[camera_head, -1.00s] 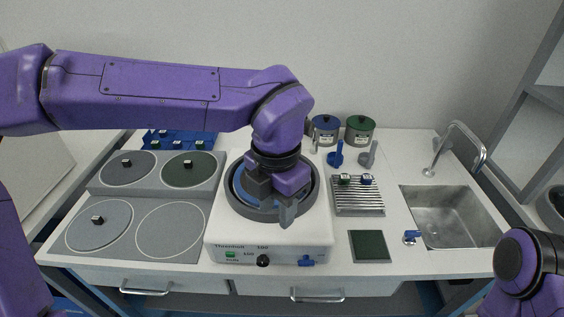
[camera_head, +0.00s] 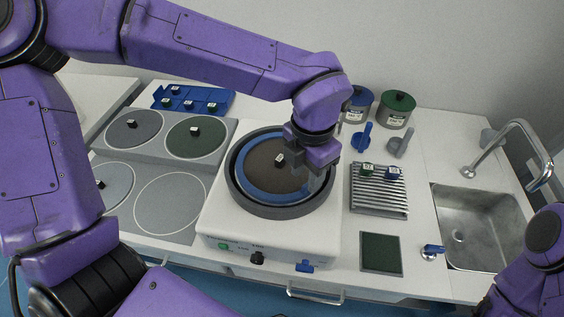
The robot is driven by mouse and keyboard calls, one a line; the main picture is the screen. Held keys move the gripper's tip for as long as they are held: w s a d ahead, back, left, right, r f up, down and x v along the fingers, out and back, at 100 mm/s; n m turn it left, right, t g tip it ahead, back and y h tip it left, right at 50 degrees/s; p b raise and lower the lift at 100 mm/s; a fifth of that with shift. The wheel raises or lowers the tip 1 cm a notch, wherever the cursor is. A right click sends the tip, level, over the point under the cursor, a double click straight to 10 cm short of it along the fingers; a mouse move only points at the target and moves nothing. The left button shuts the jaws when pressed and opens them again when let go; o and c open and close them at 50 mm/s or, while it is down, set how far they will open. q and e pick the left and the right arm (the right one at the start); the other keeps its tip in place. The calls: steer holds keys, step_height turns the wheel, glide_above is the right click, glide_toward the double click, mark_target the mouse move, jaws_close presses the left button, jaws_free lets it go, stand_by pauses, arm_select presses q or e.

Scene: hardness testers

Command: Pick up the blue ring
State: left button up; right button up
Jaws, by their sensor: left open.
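The blue ring (camera_head: 249,182) lies in the round basin of the white machine (camera_head: 225,220), around a brown disc (camera_head: 262,170). A small dark block with a white top (camera_head: 280,160) sits on the disc. My left gripper (camera_head: 312,182) is open, with its fingers pointing down over the right side of the ring. The gripper hides that part of the ring, and I cannot tell whether the fingers touch it. My right arm shows at the lower right edge, but its gripper is out of the picture.
Left of the machine are several round plates (camera_head: 170,203), some with small blocks. A blue tray (camera_head: 215,104) stands behind them. To the right are a slatted rack (camera_head: 379,197), a green pad (camera_head: 381,253) and a sink (camera_head: 475,235). Two lidded pots (camera_head: 397,110) stand behind.

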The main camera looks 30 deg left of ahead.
mark_target(306, 185)
arm_select(q)
steer(key=f, duration=0.3)
steer(key=shift+w+f, duration=0.2)
steer(key=shift+w, duration=0.2)
steer(key=shift+s+f, duration=0.1)
steer(key=shift+f, duration=0.25)
steer(key=shift+s, duration=0.15)
jaws_close()
